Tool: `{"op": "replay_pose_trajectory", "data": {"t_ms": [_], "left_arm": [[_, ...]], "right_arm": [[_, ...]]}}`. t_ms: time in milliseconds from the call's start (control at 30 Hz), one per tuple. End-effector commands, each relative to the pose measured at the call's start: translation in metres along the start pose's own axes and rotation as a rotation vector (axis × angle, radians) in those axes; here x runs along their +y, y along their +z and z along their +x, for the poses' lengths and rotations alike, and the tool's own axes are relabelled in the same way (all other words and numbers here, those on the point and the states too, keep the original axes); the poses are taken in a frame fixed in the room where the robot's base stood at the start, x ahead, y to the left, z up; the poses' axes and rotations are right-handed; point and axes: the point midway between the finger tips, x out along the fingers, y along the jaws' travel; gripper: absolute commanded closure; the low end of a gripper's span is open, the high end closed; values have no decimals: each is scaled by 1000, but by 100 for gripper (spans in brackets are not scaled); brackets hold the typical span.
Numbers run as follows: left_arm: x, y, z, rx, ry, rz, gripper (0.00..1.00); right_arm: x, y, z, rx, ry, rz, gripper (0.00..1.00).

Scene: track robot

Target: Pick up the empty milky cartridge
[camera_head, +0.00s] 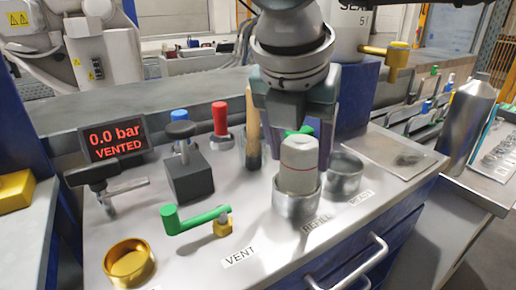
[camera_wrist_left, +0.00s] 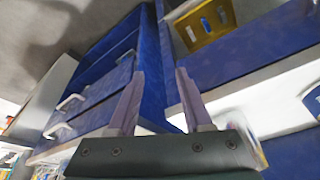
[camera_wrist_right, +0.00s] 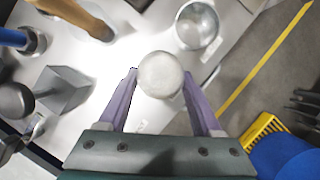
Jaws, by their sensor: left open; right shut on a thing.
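The milky cartridge (camera_head: 298,160), a whitish cylinder with a thin red line, stands upright at the metal cup (camera_head: 296,204) behind the REFILL label. Its lower end overlaps the cup's rim; I cannot tell whether it sits in the cup or just above it. My right gripper (camera_head: 298,150) points down and is shut on the cartridge. In the right wrist view the round pale end of the cartridge (camera_wrist_right: 160,75) lies between the two purple fingers. My left gripper (camera_wrist_left: 158,74) is open and empty in the left wrist view, away from the bench top.
A second metal cup (camera_head: 344,178), empty, stands to the right. A wooden-handled brush (camera_head: 253,125) stands close behind on the left. A green lever valve (camera_head: 195,218), a brass ring (camera_head: 129,263) and a display reading 0.0 bar VENTED (camera_head: 115,136) are further left.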

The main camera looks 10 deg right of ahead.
Motion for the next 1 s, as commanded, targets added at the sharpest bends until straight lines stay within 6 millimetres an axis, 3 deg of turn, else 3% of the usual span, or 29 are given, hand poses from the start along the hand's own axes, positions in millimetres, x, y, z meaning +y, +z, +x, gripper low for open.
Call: {"op": "replay_pose_trajectory", "data": {"t_ms": [67,433,633,767,1000], "left_arm": [[0,0,0,0,0,0,50],[0,0,0,0,0,0,50],[0,0,-1,0,0,0,50],[0,-3,-8,0,0,0,50],[-2,-15,-46,0,0,0,50]], "right_arm": [[0,0,0,0,0,0,58],[0,0,0,-1,1,1,99],[0,1,-1,-1,1,1,99],[0,5,-12,-1,2,1,99],[1,30,-70,-2,3,1,99]]}}
